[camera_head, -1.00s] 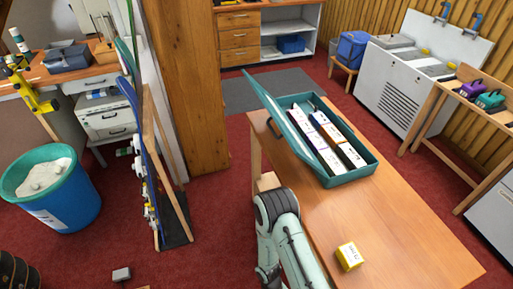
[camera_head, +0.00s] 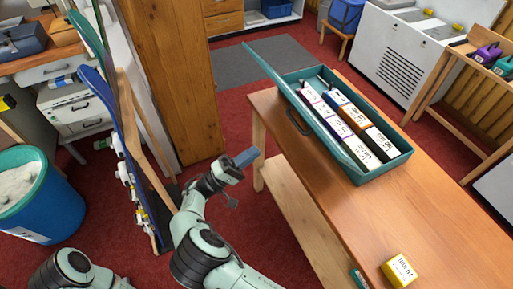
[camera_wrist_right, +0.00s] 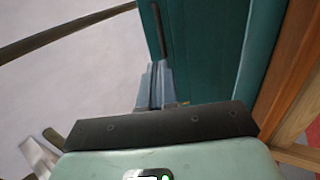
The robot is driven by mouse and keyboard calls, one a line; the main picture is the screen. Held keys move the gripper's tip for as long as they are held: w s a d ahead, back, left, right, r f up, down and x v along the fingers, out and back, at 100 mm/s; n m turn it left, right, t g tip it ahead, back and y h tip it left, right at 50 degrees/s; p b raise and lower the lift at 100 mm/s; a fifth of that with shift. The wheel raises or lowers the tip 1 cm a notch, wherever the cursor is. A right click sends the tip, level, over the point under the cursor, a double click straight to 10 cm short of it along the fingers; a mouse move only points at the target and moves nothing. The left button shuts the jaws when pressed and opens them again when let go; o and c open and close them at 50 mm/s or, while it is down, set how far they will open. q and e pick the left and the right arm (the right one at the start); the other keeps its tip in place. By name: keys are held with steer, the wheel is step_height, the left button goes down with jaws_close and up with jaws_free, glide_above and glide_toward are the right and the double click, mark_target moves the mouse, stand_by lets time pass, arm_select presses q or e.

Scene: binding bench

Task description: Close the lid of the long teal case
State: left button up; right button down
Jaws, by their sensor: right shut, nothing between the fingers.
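The long teal case (camera_head: 386,173) lies on the wooden table with its lid (camera_head: 318,128) open. The lid stands up steeply along the case's left side, with a dark handle (camera_head: 297,122) on its outer face. Several labelled boxes (camera_head: 345,115) fill the case. My right gripper (camera_head: 247,156) is shut and empty, left of the lid and off the table's left edge. In the right wrist view its fingertips (camera_wrist_right: 157,72) point toward the teal lid (camera_wrist_right: 205,45); contact cannot be told. My left gripper is out of view.
A yellow box (camera_head: 399,271) sits at the table's near end (camera_head: 450,240). A wooden post (camera_head: 170,80) and a blue board (camera_head: 120,140) with fittings stand left of my right arm. A blue bin (camera_head: 40,205) is at far left. Red floor lies between post and table.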

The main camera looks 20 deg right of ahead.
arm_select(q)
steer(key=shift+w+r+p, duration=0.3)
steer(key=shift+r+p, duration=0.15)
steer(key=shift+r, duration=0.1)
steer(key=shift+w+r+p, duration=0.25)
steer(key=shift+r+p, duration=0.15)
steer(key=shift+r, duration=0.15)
arm_select(e)
steer(key=x, duration=1.1)
steer(key=shift+d, duration=0.35)
steer(key=shift+w, duration=0.1)
steer(key=shift+r, duration=0.15)
